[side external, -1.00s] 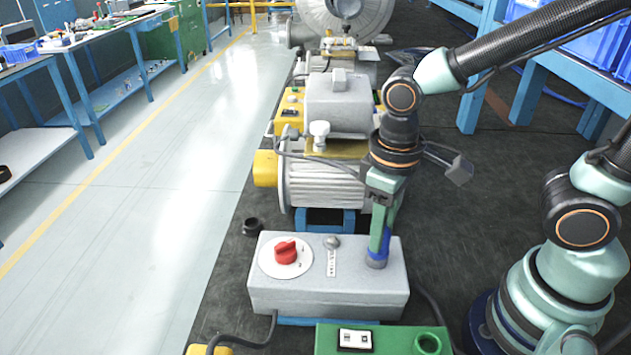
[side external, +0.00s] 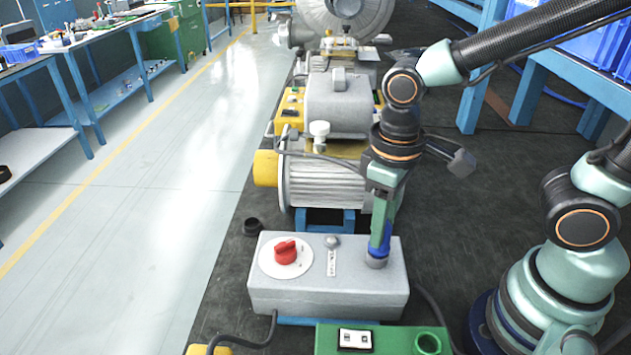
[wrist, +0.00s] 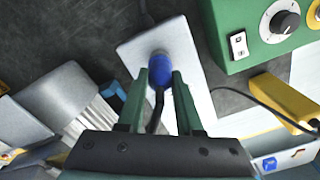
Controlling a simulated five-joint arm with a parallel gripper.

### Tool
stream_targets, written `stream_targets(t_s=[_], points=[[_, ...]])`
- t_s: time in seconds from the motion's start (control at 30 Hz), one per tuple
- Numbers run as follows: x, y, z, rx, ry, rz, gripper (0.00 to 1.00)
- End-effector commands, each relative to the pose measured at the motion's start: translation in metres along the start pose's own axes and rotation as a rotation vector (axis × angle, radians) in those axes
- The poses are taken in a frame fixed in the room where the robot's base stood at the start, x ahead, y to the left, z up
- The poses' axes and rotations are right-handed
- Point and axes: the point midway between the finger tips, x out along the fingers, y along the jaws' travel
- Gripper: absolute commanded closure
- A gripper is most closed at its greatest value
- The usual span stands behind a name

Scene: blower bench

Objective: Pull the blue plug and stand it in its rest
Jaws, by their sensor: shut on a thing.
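The blue plug (side external: 379,245) stands upright at the right end of the grey box (side external: 330,290), over a round grey collar on its top. My gripper (side external: 380,242) is above that end, pointing down, with its green fingers shut on the plug. In the wrist view the blue plug (wrist: 183,105) shows between the fingers of my gripper (wrist: 160,76), with a dark cable trailing from it. I cannot tell whether its pins are still in the socket. A green round ring (side external: 428,343) is on the green box; I cannot tell whether it is the rest.
The grey box carries a red knob (side external: 286,252) on a white dial. The green box (side external: 390,340) with a white switch is at the front. A ribbed motor (side external: 325,183) stands close behind the grey box.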

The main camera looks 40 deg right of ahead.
Motion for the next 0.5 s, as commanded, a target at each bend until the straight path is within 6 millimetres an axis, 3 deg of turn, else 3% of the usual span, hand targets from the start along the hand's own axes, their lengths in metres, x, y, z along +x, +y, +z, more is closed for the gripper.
stream_targets(t_s=[0.5], points=[[-0.013,0.0,-0.001,0.0,0.003,-0.001,1.0]])
